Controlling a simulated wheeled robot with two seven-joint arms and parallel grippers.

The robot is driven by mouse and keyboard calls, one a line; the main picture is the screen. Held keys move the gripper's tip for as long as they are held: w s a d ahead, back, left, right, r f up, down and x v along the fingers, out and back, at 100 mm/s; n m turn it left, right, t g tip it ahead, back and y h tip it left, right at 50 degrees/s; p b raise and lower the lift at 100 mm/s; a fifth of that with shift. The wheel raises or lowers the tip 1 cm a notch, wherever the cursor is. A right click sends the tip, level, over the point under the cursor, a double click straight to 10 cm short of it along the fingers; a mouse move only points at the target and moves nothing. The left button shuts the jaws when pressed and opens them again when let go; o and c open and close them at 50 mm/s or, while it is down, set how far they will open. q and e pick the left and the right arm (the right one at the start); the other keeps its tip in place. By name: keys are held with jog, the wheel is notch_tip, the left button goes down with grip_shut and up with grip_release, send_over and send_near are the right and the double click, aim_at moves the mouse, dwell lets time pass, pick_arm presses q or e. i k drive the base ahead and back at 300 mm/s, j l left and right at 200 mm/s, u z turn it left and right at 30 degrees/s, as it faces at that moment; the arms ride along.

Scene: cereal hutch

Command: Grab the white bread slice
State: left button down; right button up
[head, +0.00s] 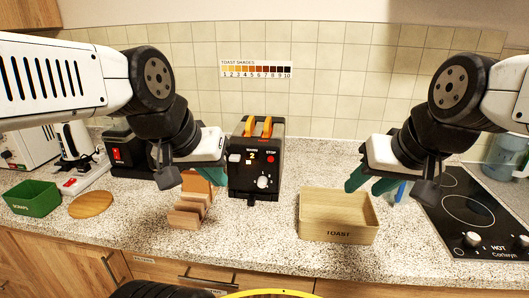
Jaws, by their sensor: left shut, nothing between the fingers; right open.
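No slice that is clearly white stands out in the head view. A light wooden rack (187,217) stands on the counter left of the toaster, with an orange-brown slice-like piece (195,183) at its back, partly hidden by my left gripper. My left gripper (212,176) is shut and empty, above the back of the rack. The black toaster (255,178) has two orange pieces (258,127) sticking up from its top. My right gripper (368,185) is open and empty, above the back right of the wooden box marked TOAST (338,236).
A green SCRAPS bin (33,198), a round wooden board (91,205) and a white appliance with a red switch (83,181) are at the left. A black hob (470,210) is at the right. Speckled counter (250,235) is clear in front of the toaster.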

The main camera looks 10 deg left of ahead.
aim_at(250, 127)
jog(key=i+j, duration=0.1)
jog(key=j, duration=1.4)
jog(key=i+z, duration=0.05)
